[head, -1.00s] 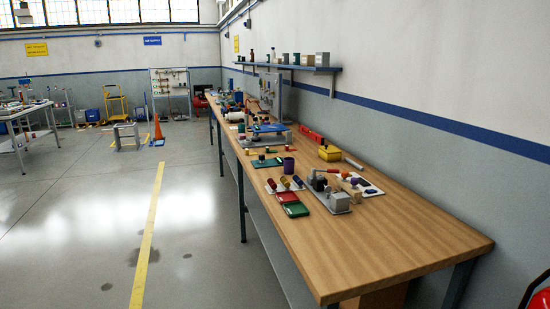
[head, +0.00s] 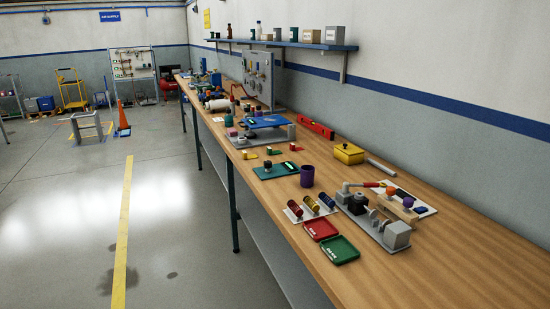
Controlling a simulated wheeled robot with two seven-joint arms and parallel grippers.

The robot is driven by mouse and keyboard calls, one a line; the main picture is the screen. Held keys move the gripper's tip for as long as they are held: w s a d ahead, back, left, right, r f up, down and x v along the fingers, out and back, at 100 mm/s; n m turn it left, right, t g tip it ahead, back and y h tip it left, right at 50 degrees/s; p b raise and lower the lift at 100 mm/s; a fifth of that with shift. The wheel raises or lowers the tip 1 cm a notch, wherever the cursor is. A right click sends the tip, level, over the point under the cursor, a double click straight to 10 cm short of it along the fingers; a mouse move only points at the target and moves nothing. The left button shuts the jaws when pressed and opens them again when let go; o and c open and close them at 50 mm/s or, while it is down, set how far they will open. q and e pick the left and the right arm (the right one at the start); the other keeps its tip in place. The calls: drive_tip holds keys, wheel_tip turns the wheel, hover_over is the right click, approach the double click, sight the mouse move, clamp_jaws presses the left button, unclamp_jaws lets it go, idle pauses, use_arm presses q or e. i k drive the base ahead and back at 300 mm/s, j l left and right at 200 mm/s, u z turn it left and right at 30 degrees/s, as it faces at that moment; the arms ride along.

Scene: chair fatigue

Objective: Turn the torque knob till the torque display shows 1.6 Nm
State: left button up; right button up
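On the long wooden bench, a flat teal panel (head: 272,174) carries a black round knob (head: 267,165) and a small dark block with a light mark (head: 290,165). This may be the torque knob and its display, but they are too small to tell. I cannot read any torque value. A grey fixture (head: 377,222) with dark round parts and a red-handled lever stands nearer on the bench. Neither of my grippers is in view.
A purple cup (head: 307,176), a red tray (head: 320,229), a green tray (head: 339,250) and a yellow box (head: 349,153) stand on the bench (head: 470,260). Its near right end is clear. Open floor (head: 185,215) lies left of it, with an orange cone (head: 122,121) farther back.

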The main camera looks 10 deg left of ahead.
sight(267, 164)
drive_tip(key=i+j, duration=0.3)
drive_tip(key=i, duration=0.5)
